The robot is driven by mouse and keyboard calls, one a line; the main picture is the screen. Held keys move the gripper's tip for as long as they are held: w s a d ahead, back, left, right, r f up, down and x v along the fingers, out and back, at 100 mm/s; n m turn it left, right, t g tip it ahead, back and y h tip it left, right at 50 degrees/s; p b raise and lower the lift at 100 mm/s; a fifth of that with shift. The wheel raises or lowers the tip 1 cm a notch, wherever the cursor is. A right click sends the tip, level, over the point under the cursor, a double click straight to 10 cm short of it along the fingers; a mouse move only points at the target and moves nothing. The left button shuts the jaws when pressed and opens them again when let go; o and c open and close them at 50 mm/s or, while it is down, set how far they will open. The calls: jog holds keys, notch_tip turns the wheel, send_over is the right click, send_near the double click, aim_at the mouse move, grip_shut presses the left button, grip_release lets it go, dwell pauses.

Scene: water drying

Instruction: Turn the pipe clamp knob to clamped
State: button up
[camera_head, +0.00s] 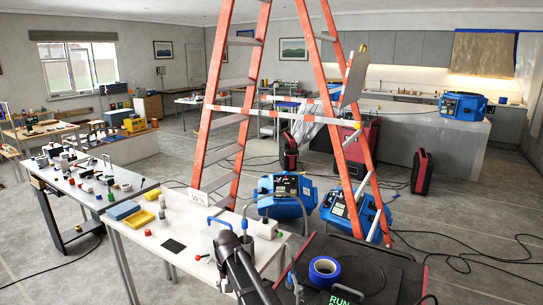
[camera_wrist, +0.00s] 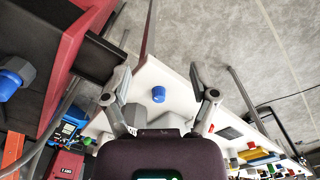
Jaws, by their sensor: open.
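My gripper (camera_wrist: 163,96) is open and empty in the wrist view, its two fingers spread wide. A small blue knob-like cap (camera_wrist: 158,94) appears between the fingertips, against a white surface; I cannot tell its distance. Another blue knob (camera_wrist: 12,82) sits on a grey angular block at the left edge, clear of the fingers. I cannot tell which of these is the pipe clamp knob. In the head view my dark arm reaches over the white table (camera_head: 150,236) and hides part of it. The fingertips and the clamp are not clear there.
Yellow trays (camera_head: 141,217) and a blue block (camera_head: 124,210) lie on the table's left part. A black case (camera_head: 350,262) is close at the front right. An orange stepladder (camera_head: 226,150) and blue machines (camera_head: 283,190) stand behind. Cables cross the floor at right.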

jog(key=s+d+f+m+b, duration=0.1)
jog(key=s+d, duration=0.4)
jog(key=d, duration=0.5)
jog(key=s+d+f+b, duration=0.1)
jog(key=s+d, duration=0.4)
jog(key=d, duration=0.5)
jog(key=s+d+f+m+b, duration=0.1)
jog(key=s+d, duration=0.4)
jog(key=d, duration=0.5)
jog(key=shift+s+d+m, duration=0.15)
jog(key=shift+d+m, duration=0.15)
jog(key=shift+d, duration=0.05)
jog(key=shift+s, duration=0.2)
